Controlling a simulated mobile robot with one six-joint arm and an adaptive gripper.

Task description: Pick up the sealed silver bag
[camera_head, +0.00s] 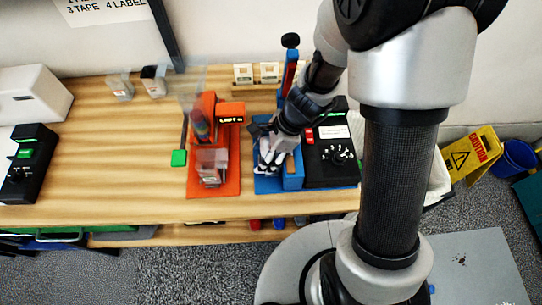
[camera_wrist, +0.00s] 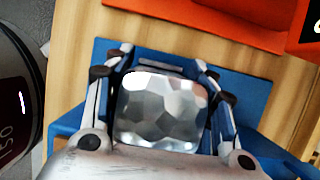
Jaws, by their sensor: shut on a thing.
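The silver bag (camera_wrist: 160,110) is a shiny, crinkled pouch between the two fingers of my gripper (camera_wrist: 163,75) in the wrist view. The fingers stand on either side of it, shut on it. It is over the blue base (camera_wrist: 105,52) of a station on the wooden table. In the head view my gripper (camera_head: 268,160) reaches down at the blue station (camera_head: 292,182). The bag is mostly hidden there by the fingers, and I cannot tell whether it touches the base.
An orange station (camera_head: 228,180) stands just left of the blue one, and a black device (camera_head: 335,173) with a green light just right. Clear bins (camera_head: 121,86) sit at the back. The left-middle of the table (camera_head: 110,150) is clear. A yellow caution sign (camera_head: 472,154) stands on the floor.

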